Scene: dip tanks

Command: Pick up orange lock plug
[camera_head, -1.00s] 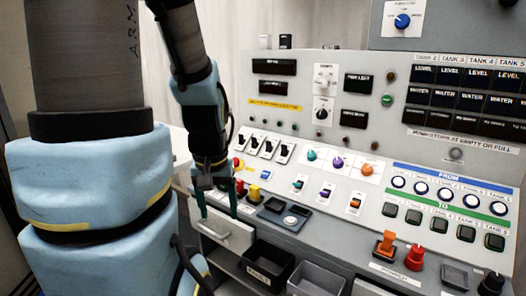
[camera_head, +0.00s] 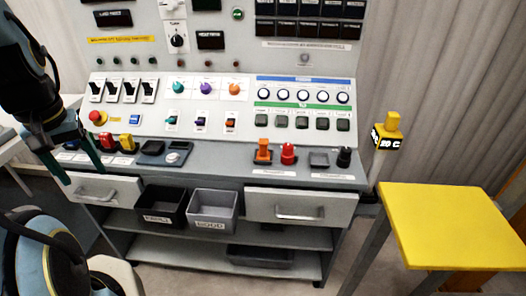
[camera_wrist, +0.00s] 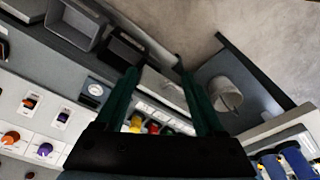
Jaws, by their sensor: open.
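The orange lock plug (camera_head: 263,151) stands upright on the desk ledge of the console, right of centre in the head view, just left of a red plug (camera_head: 288,153). I cannot make it out in the wrist view. My gripper (camera_head: 82,172) is at the left of the head view, in front of the ledge's left end and far left of the orange plug. Its two green fingers are apart with nothing between them; they also show in the wrist view (camera_wrist: 160,82).
Green, red and yellow plugs (camera_head: 126,140) stand on the ledge near my gripper. A black knob (camera_head: 344,156) stands right of the red plug. Drawers and open bins (camera_head: 212,208) lie below the ledge. A yellow-topped table (camera_head: 450,225) is at the right.

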